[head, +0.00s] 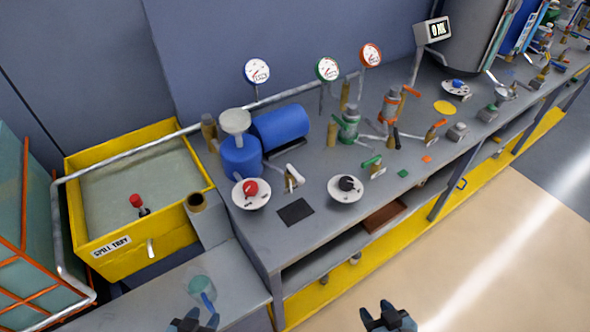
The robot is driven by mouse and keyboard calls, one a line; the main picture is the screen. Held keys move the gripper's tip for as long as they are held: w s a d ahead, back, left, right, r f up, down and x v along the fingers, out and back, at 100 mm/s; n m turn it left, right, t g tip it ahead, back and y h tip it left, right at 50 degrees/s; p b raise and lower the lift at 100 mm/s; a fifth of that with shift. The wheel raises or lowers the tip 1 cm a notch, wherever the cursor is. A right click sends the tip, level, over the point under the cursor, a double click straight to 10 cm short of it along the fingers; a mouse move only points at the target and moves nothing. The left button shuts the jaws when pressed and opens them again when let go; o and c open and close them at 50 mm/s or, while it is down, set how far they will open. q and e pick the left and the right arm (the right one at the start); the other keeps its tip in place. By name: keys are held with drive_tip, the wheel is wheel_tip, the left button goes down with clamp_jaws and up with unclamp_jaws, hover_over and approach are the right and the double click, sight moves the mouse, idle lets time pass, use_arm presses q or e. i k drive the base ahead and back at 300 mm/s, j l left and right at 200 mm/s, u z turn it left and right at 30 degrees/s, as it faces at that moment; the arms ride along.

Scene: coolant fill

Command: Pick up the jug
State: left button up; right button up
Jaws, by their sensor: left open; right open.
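The jug (199,286) is a small teal, see-through vessel with a blue handle. It stands on the low grey bench at the bottom left, and its handle points toward the bottom of the picture. My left gripper (195,320) is open at the bottom edge, just below the jug's handle. I cannot tell whether it touches the handle. My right gripper (388,314) is open and empty over the beige floor, well to the right of the jug. Both grippers are partly cut off by the picture's edge.
A yellow spill tray (112,245) stands behind the low bench (235,290). A higher grey workbench (262,228) to the right bears valves, gauges and a blue tank (280,125). A teal rack with orange bars (25,230) is at the left. The floor (480,240) is clear.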

sight(198, 284)
drive_tip(key=u, duration=1)
